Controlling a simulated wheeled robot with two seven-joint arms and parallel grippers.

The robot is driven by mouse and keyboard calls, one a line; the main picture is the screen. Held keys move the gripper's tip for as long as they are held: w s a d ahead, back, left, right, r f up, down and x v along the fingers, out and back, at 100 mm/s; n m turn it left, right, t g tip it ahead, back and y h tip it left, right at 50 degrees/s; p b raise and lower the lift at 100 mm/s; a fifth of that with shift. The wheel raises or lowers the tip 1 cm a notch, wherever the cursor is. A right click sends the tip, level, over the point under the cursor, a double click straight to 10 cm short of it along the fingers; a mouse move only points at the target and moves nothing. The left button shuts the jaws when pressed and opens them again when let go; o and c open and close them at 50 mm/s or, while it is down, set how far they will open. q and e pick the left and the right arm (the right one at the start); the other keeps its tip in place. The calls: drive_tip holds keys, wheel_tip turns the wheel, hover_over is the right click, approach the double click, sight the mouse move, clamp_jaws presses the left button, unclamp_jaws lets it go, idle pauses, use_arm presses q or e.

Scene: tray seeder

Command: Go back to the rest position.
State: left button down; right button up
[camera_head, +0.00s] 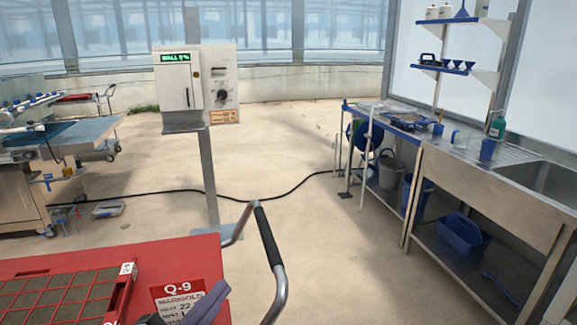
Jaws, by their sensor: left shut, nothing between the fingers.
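Part of my left gripper (208,301) shows at the bottom edge, left of centre, as a grey-purple finger shape with a dark part beside it. The rest of this arm is out of the picture. My right gripper is not in view.
A red cart (190,252) with a red seed tray (65,295) and a black-gripped handle (267,238) is close in front. A control box (195,85) stands on a post behind it. A steel sink bench (480,190) is at right. A cable (150,194) crosses the open floor.

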use_arm(q)
drive_tip(key=s+a+f+n+g+y, duration=0.3)
drive_tip(key=s+a+f+n+y, duration=0.1)
drive_tip(key=a+f+n+y, duration=0.3)
drive_tip(key=s+a+f+n+g, duration=0.1)
drive_tip(key=s+f+n+g, duration=0.2)
drive_tip(key=s+f+g, duration=0.5)
drive_tip(key=s+a+f+n+g, duration=0.1)
drive_tip(key=s+f+n+g, duration=0.3)
drive_tip(key=s, duration=0.9)
drive_tip(key=w+d+f+t+h, duration=0.1)
drive_tip(key=w+d+f+t, duration=0.1)
drive_tip(key=f, duration=0.5)
drive_tip(key=w+d+f+m+t+h, duration=0.1)
drive_tip(key=w+d+f+t, duration=0.1)
drive_tip(key=f+t, duration=0.2)
wheel_tip(320, 180, down, 3)
drive_tip(key=shift+d+r+t+h, duration=0.1)
drive_tip(key=shift+d+t+h, duration=0.2)
drive_tip(key=shift+d+t, duration=0.1)
drive_tip(key=shift+w+d, duration=0.1)
drive_tip(key=shift+w, duration=0.05)
